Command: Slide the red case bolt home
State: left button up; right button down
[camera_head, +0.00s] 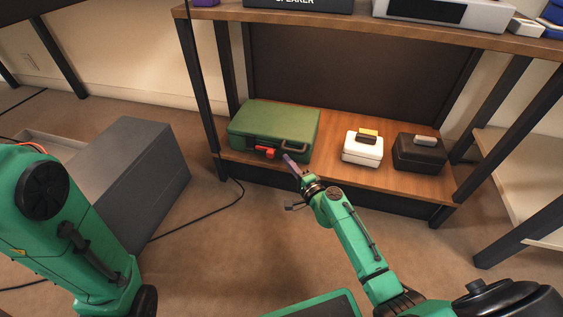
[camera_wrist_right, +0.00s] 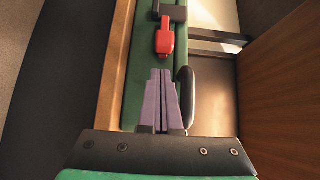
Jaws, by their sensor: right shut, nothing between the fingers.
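The green case (camera_head: 275,128) lies on the lower wooden shelf at the left, lid closed, with a dark handle (camera_head: 291,144) on its front. The red bolt (camera_head: 265,152) is on the case's front, left of the handle; in the right wrist view the red bolt (camera_wrist_right: 165,40) shows ahead of the fingertips, with a gap between. My right gripper (camera_head: 287,158) is at the case's front, right of the bolt. Its purple fingers (camera_wrist_right: 161,75) are together with nothing between them. My left arm shows at the left, but its gripper is out of view.
A white box (camera_head: 362,150) and a black box (camera_head: 418,155) stand on the shelf to the right of the case. A grey box (camera_head: 135,165) stands on the floor at the left. A shelf post (camera_head: 203,90) rises near the case's left side. A cable crosses the floor.

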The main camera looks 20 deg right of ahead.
aim_at(267, 156)
jog(key=shift+w+a, duration=0.65)
jog(key=shift+a, duration=0.35)
jog(key=w+a, duration=0.2)
jog(key=a, duration=0.1)
jog(key=shift+w+a+b, duration=0.1)
jog(key=shift+a+b, duration=0.2)
jog(key=shift+b, duration=0.05)
jog(key=shift+r, duration=0.1)
jog(key=shift+a, duration=0.1)
